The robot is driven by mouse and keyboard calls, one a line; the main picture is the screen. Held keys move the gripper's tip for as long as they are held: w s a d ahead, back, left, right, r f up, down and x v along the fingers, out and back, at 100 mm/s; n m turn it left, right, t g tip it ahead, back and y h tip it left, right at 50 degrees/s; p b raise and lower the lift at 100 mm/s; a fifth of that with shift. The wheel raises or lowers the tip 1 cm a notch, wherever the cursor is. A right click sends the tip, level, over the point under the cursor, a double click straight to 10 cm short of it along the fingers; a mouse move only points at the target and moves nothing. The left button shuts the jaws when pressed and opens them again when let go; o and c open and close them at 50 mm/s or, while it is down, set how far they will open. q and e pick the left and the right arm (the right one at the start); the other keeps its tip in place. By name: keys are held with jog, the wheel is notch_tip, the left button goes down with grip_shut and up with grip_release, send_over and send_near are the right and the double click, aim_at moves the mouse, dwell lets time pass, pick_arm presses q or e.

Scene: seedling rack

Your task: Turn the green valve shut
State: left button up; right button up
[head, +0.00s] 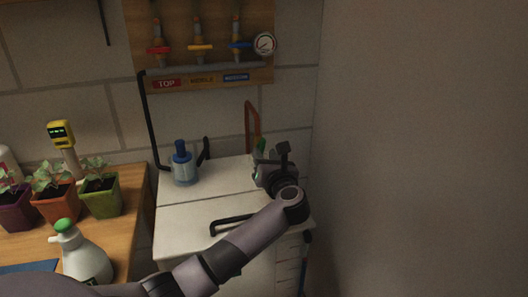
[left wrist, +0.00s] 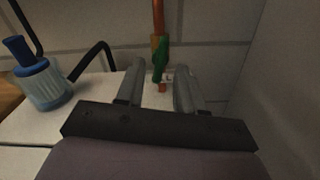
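The green valve (left wrist: 160,58) sits on a copper-coloured pipe (left wrist: 158,18) at the back wall, its green handle pointing roughly down along the pipe. In the head view only a bit of green (head: 261,145) shows behind my left gripper (head: 271,160), which hides the rest. In the left wrist view my left gripper (left wrist: 160,80) is open, its two fingers apart with the handle seen in the gap between them. Whether the handle lies between the fingertips or beyond them, and whether they touch it, I cannot tell. My right gripper is not in view.
A blue-capped bottle (head: 184,168) stands on the white cabinet top (head: 190,218), left of my gripper. A board (head: 200,80) with red, yellow and blue valves hangs above. Potted seedlings (head: 55,205) and a spray bottle (head: 80,255) stand on the wooden bench. A bare wall (head: 420,150) bounds the right.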

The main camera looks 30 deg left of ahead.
aim_at(261, 148)
pick_arm(q)
jog(key=shift+x, duration=1.25)
grip_shut()
